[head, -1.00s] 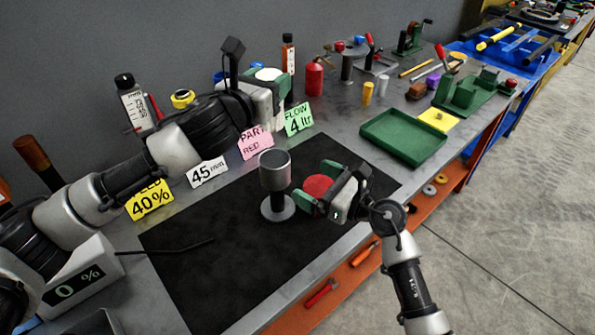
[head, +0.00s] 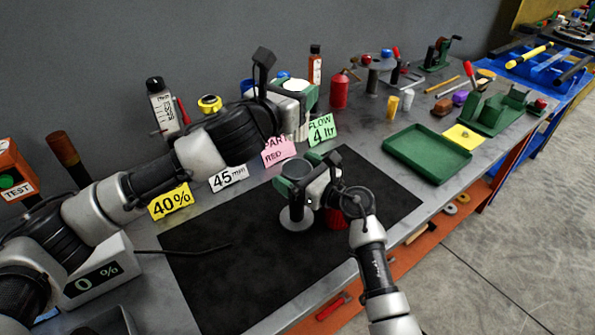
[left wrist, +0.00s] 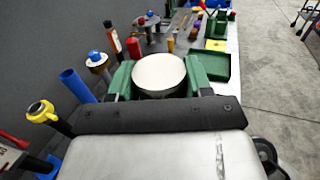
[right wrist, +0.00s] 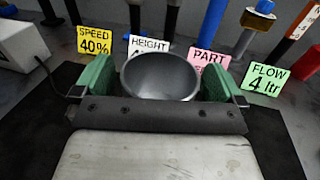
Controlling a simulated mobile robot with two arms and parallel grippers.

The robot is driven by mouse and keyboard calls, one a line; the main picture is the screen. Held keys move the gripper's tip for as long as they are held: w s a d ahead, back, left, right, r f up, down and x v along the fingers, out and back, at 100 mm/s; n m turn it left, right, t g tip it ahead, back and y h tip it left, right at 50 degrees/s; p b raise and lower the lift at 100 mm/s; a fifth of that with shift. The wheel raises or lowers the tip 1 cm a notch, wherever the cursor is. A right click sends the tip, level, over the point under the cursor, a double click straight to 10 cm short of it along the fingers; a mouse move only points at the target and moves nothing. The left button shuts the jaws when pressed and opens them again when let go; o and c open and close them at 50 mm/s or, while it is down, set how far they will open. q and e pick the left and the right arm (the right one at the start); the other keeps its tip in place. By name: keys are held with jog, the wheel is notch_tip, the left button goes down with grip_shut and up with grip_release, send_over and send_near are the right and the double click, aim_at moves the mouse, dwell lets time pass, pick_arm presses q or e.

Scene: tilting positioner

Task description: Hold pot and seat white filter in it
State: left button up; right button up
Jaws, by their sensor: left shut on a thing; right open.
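The grey pot (head: 306,185) is a round cup on a thin post with a disc foot, upright on the black mat (head: 225,285). My right gripper (head: 301,189) is open, with its green fingers on either side of the pot; in the right wrist view, the pot's hollow rim (right wrist: 160,78) lies between them. I cannot tell whether they touch it. My left gripper (left wrist: 158,78) is shut on the white filter, whose round pale top (left wrist: 158,72) shows between the green fingers. In the head view, the white filter (head: 295,85) is raised at the back, behind the cards.
A red object (head: 337,218) stands beside the pot, partly hidden by my right gripper. Cards line the mat's back edge, including a yellow one (head: 170,202) and a pink one (head: 279,151). A green tray (head: 427,153) is to the right. The mat's left part is mostly clear.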

jog(key=c, duration=1.4)
pick_arm(q)
jog(key=shift+f+m+g+h, duration=0.8)
jog(key=shift+m+g+h, duration=0.1)
jog(key=shift+m+h, duration=0.25)
jog(key=shift+g+h, duration=0.3)
jog(key=shift+h, duration=0.15)
notch_tip(320, 180, down, 6)
jog(key=shift+r, duration=0.25)
jog(key=shift+f, duration=2.55)
jog(key=shift+a+f, duration=0.1)
jog(key=shift+f, duration=0.5)
jog(key=o, duration=0.9)
jog(key=shift+f, duration=0.15)
